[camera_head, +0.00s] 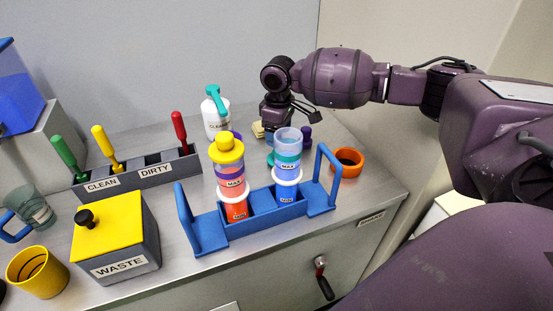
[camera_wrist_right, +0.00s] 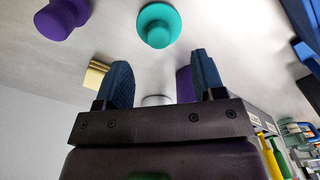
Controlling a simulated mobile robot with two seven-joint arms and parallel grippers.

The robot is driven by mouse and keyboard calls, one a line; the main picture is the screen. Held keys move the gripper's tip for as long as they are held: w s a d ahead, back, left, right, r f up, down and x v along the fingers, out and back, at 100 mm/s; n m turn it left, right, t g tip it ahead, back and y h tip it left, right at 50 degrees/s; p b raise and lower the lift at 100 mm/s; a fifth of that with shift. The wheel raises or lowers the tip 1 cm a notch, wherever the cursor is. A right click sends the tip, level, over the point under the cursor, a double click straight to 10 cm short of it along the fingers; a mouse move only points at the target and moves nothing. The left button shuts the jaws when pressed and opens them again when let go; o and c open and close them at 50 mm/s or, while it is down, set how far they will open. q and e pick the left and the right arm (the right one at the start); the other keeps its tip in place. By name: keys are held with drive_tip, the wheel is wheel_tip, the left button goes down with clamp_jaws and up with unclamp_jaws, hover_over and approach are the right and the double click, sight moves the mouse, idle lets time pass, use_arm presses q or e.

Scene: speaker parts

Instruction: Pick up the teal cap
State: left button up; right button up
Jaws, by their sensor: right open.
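The teal cap (camera_wrist_right: 158,24) is a round cap with a raised centre and wide brim, on the grey counter ahead of my right gripper in the right wrist view. In the head view only a teal edge of it (camera_head: 270,159) shows, behind the blue-and-white bottle. My right gripper (camera_wrist_right: 162,72) is open, its two blue fingers apart with nothing held between them; the cap lies beyond the fingertips, not touching them. In the head view the right gripper (camera_head: 274,132) is over the back of the counter. My left gripper is not in view.
A purple cap (camera_head: 305,134) and a yellow sponge-like block (camera_head: 258,130) are close by. A blue carrier (camera_head: 213,232) with two filled bottles stands in front. A white cleaner bottle (camera_head: 215,118) is to the left, an orange ring-shaped cup (camera_head: 347,162) to the right.

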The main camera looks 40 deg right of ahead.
wheel_tip(320, 180, down, 2)
drive_tip(key=f, duration=0.1)
drive_tip(key=f+b, duration=0.1)
drive_tip(key=f, duration=0.2)
drive_tip(key=shift+w+f, duration=0.25)
drive_tip(key=shift+f, duration=0.1)
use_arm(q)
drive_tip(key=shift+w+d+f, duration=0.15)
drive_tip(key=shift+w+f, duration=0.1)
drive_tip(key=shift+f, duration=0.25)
